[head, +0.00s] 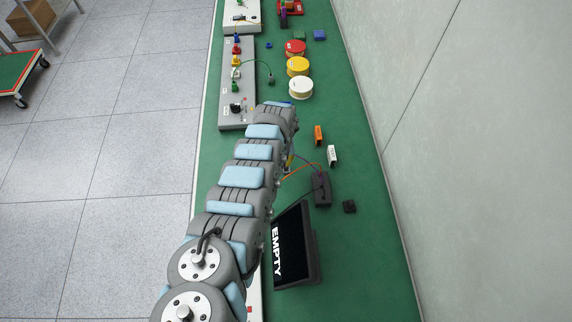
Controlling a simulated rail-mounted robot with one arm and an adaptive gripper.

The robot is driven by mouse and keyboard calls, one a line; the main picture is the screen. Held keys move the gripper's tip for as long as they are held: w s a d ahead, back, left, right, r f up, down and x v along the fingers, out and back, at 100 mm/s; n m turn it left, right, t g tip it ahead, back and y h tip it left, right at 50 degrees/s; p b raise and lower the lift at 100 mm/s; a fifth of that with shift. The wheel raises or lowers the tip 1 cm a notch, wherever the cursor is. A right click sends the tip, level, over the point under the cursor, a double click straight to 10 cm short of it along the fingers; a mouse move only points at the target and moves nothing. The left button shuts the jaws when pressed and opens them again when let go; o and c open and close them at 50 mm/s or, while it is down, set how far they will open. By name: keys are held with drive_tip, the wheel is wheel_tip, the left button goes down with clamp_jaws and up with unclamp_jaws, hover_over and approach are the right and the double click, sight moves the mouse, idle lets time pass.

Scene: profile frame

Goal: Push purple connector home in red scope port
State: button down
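My arm reaches from the bottom up the middle of the head view and covers part of the bench. My gripper is hidden behind the arm's far end, so its fingers and anything in them do not show. A thin purple lead (303,156) and an orange lead come out from beside the arm toward a dark box (322,190). I cannot make out a purple connector on that lead. A dark screen unit reading "EMPTY" (294,250) stands beside the arm. No red scope port can be made out; the area left of the screen is covered by my arm.
The green bench (365,250) runs along a wall on the right. A grey panel (240,55) with coloured plugs stands at the upper left.

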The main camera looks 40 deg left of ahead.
drive_tip(key=shift+s+d+r+p, duration=0.15)
drive_tip(key=shift+s+p, duration=1.3)
drive_tip(key=shift+p, duration=1.15)
drive_tip(key=shift+s+d+f+p, duration=0.1)
drive_tip(key=shift+s+d+p, duration=0.3)
drive_tip(key=shift+s+p, duration=2.4)
drive_tip(key=shift+s+d+f+p, duration=0.1)
drive_tip(key=shift+s+d+p, duration=0.4)
drive_tip(key=shift+s, duration=4.35)
drive_tip(key=shift+s+d+p, duration=0.3)
drive_tip(key=shift+s+p, duration=1.45)
drive_tip(key=shift+s, duration=2.1)
drive_tip(key=shift+s+d, duration=0.1)
drive_tip(key=shift+s, duration=0.65)
drive_tip(key=shift+r, duration=0.15)
